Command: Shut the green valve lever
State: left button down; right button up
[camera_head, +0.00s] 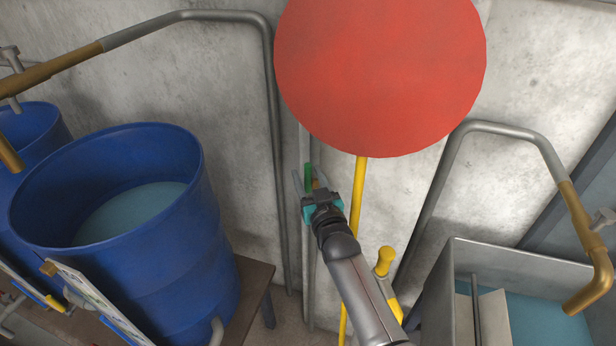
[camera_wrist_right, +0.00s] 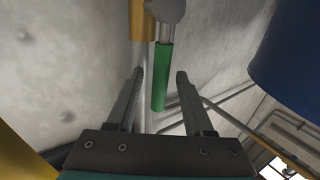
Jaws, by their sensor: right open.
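The green valve lever (camera_wrist_right: 161,80) hangs from a grey fitting (camera_wrist_right: 166,10) beside a brass pipe section (camera_wrist_right: 144,20) in the right wrist view. It runs roughly parallel to the pipe. It also shows small in the head view (camera_head: 309,177), just beyond my right gripper (camera_head: 311,192). My right gripper is open, and in its wrist view (camera_wrist_right: 160,76) the lever's free end appears in the gap between the two fingers, touching neither. I cannot tell how deep it sits between them. My left gripper is not in view.
A large red disc (camera_head: 380,70) on a yellow post (camera_head: 358,190) stands close to the right of my gripper. Blue barrels (camera_head: 180,260) of water stand at left on a brown table (camera_head: 256,290). A metal tank (camera_head: 520,260) stands at right. Grey pipes (camera_head: 275,150) run along the concrete wall.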

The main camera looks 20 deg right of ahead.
jog(key=shift+w, duration=0.1)
jog(key=shift+c, duration=0.2)
grip_shut()
dwell(1.3)
